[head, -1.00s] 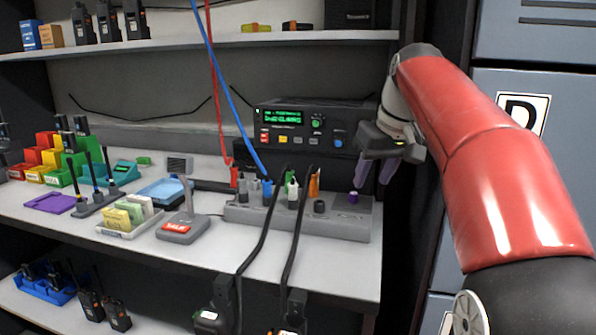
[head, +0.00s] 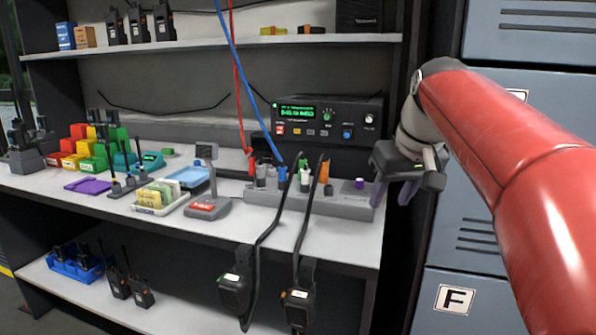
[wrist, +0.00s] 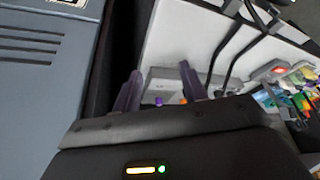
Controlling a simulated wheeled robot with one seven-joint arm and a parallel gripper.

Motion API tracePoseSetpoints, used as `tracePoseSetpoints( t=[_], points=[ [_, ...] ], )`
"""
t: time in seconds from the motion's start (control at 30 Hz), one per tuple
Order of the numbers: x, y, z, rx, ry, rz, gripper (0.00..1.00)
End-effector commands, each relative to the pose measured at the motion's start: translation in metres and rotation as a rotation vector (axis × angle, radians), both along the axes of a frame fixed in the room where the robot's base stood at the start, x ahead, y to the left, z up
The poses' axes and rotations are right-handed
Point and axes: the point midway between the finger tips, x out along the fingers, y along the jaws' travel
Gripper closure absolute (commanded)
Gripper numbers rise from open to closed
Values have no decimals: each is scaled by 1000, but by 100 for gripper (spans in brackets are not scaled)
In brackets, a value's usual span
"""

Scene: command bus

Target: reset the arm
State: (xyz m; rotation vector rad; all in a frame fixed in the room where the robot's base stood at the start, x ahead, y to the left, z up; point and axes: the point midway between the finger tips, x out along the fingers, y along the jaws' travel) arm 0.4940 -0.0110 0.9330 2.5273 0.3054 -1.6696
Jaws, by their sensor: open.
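My gripper (head: 392,192) is at the right end of the counter in the head view, in front of the lockers' edge. Its fingers point down and are apart, with nothing between them. My red arm reaches in from the right. In the wrist view the two purple-grey fingers of my gripper (wrist: 160,92) stand apart. Beyond them lies the grey connector panel (wrist: 168,78) with a purple cap (wrist: 159,101). In the head view the connector panel (head: 340,205) stands on the counter left of my gripper, and I see no contact.
A radio unit (head: 330,122) stands behind the panel. Red (head: 240,95) and blue (head: 232,62) cables hang above it. Two handsets, one here (head: 237,292), hang at the counter's front. Lockers (head: 478,260) stand close on the right. A desk microphone (head: 207,207) and trays are further left.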

Motion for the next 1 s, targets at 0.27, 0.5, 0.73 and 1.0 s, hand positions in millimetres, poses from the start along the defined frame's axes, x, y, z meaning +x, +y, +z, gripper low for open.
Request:
tracePoseSetpoints(
  t=[0.27, 0.5, 0.73, 1.0],
  points=[
    [-63, 6, -37, -1, -21, -73, 57],
    [-153, 11, -120, -12, -57, -162, 57],
    [-207, 11, -188, -19, -85, -213, 57],
    [-218, 11, -204, -20, -89, -223, 57]
  ],
)
